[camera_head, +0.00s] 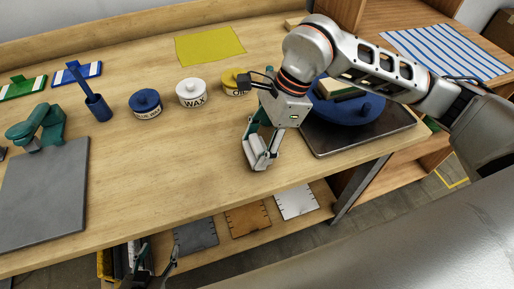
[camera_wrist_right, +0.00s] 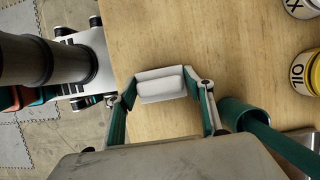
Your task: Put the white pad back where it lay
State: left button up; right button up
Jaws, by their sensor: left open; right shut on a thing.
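The white pad (camera_wrist_right: 160,84) is a small pale block held between the two fingertips of my right gripper (camera_wrist_right: 163,88) in the right wrist view. In the head view my right gripper (camera_head: 260,158) is over the front part of the workbench, fingers pointing down, with the pad (camera_head: 257,153) partly hidden by the fingers. I cannot tell whether the pad touches the bench. My left gripper (camera_head: 152,268) is low, in front of the bench's front edge, open, and partly cut off by the picture's bottom.
A green cup (camera_wrist_right: 238,112) stands close beside my right gripper. Blue, white WAX (camera_head: 192,93) and yellow tins stand behind it. A dark plate with a blue round tray (camera_head: 347,110) lies to the right. The bench front between grey mat (camera_head: 45,195) and gripper is clear.

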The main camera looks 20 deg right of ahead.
jog(key=shift+f, duration=0.75)
jog(key=o, duration=1)
jog(key=shift+f, duration=0.15)
jog(key=shift+o, duration=0.2)
jog(key=v, duration=1.2)
jog(key=shift+r, duration=0.25)
jog(key=shift+s+f, duration=0.1)
jog(key=shift+s, duration=0.05)
